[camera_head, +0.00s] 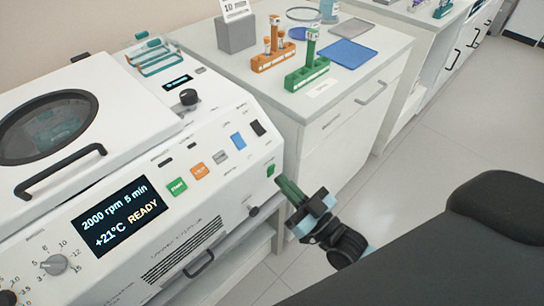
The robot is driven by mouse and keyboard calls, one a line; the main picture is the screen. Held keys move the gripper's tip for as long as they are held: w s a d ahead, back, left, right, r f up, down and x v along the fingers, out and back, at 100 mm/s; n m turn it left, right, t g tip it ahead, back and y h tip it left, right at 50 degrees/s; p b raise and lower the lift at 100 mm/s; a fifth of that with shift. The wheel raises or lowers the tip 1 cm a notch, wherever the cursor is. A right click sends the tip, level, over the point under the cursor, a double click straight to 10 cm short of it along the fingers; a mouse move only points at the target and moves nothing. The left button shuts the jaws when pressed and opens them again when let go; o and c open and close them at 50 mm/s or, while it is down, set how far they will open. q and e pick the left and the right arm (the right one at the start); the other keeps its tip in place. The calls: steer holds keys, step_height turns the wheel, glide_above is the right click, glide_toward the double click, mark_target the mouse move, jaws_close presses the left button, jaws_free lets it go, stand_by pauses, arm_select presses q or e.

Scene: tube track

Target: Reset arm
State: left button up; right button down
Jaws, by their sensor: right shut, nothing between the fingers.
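My right gripper (292,193) is shut and empty. I cannot tell whether the fingertips touch the machine. My right arm (430,245) comes in from the lower right. The centrifuge display (120,215) reads 2000 rpm, 5 min, +21°C, READY. Its lid (135,103), with a round window and a black handle, looks closed. My left gripper is not in view.
A white cabinet (338,135) right of the centrifuge carries an orange tube rack (272,61), a green tube rack (307,76), a grey block with a "10 min" sign (237,33) and a blue mat (350,53). Open floor (440,150) lies to the right.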

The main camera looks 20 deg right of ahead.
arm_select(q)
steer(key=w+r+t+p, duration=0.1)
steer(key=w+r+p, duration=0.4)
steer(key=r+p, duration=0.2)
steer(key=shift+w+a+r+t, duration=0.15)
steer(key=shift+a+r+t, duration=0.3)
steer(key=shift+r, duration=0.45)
arm_select(e)
steer(key=s+f+g+h, duration=0.1)
steer(key=s+f+g, duration=0.2)
steer(key=s, duration=0.6)
steer(key=s+f+m+g+h, duration=0.1)
steer(key=s+f+g+h, duration=0.1)
steer(key=s+f+g, duration=0.2)
steer(key=s+f+m+g+h, duration=0.1)
steer(key=s+f+g, duration=0.3)
steer(key=s, duration=0.9)
step_height(320, 180, down, 4)
steer(key=shift+s+d+r+h, duration=0.2)
steer(key=shift+s+h, duration=0.1)
steer(key=shift+h, duration=0.4)
